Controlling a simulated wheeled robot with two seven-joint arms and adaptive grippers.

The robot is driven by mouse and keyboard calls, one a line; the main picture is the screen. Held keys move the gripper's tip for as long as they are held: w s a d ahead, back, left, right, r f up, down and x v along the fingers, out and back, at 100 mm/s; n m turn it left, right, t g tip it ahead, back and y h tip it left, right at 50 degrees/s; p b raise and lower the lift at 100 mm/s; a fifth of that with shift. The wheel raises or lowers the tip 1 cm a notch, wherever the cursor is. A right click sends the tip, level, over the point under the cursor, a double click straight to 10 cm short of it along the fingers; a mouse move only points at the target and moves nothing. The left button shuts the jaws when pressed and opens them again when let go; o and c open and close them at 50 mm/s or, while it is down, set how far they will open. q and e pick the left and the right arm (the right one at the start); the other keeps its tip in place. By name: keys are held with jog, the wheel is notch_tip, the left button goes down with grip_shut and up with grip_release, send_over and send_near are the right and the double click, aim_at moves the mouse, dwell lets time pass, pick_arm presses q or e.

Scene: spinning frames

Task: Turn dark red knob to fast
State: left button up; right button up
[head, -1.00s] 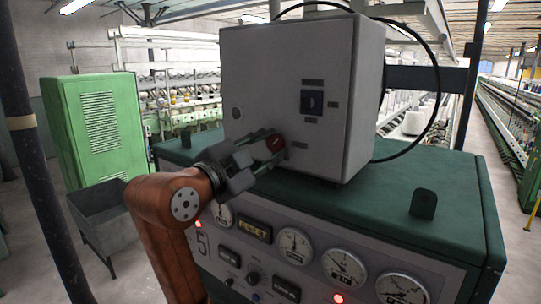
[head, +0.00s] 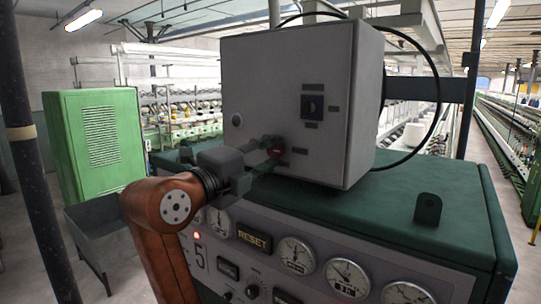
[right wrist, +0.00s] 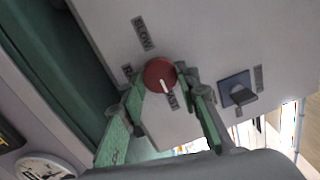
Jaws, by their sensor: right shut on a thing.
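The dark red knob (head: 277,152) is on the front of a grey control box, low and left of centre. In the right wrist view the knob (right wrist: 159,72) is round with a white pointer line, which points down towards a label (right wrist: 172,100) that I cannot read for sure. A label reading SLOW (right wrist: 143,33) is above the knob, and another small label (right wrist: 127,70) is left of it. My right gripper (right wrist: 161,80) is shut on the knob, with a green-padded finger at either side. It also shows in the head view (head: 268,150). My left gripper is out of view.
The grey box (head: 290,80) stands on a green cabinet (head: 390,205) with gauges on its front. A dark blue switch (head: 312,106) is above and right of the knob; it also shows in the wrist view (right wrist: 237,90). A green metal locker (head: 97,140) stands at the left.

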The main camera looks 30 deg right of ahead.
jog(key=shift+f+m, duration=0.15)
jog(key=shift+m, duration=0.15)
jog(key=o, duration=1.2)
jog(key=shift+a, duration=0.1)
jog(key=shift+c, duration=0.2)
jog(key=r+v, duration=0.1)
jog(key=v, duration=1)
jog(key=shift+a+f, duration=0.4)
jog(key=shift+a, duration=0.05)
jog(key=shift+s, duration=0.15)
